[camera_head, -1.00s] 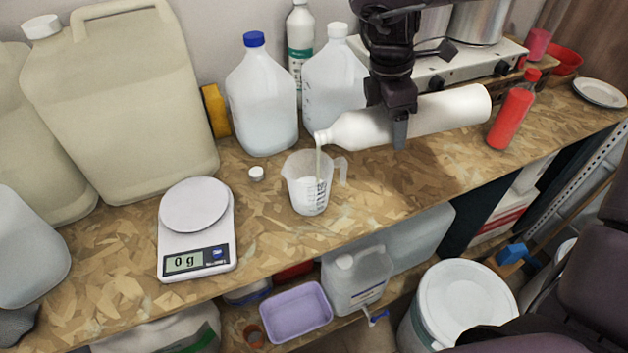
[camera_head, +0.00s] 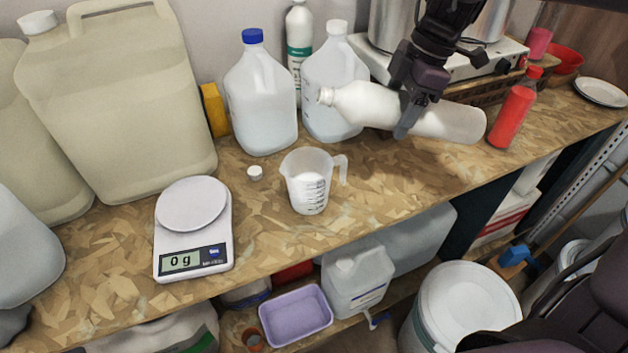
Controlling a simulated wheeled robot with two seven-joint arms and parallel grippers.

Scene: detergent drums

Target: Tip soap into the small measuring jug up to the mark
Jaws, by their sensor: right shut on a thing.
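The small measuring jug (camera_head: 308,182) stands upright on the bench, a translucent cup with dark marks and a handle on its right. White soap shows inside it; its exact level against the mark cannot be read. My right gripper (camera_head: 404,122) is shut on a white soap bottle (camera_head: 450,121), held around its middle. The bottle lies nearly level, its open mouth at the left and slightly raised, above and right of the jug. No stream shows from the mouth. A small white cap (camera_head: 255,172) lies on the bench left of the jug. My left gripper is not in view.
A scale (camera_head: 193,230) reading 0 g stands left of the jug. Clear jugs (camera_head: 262,100) and a large beige canister (camera_head: 118,100) stand behind. A red bottle (camera_head: 514,110) is right of the held bottle. The bench right of the jug is clear.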

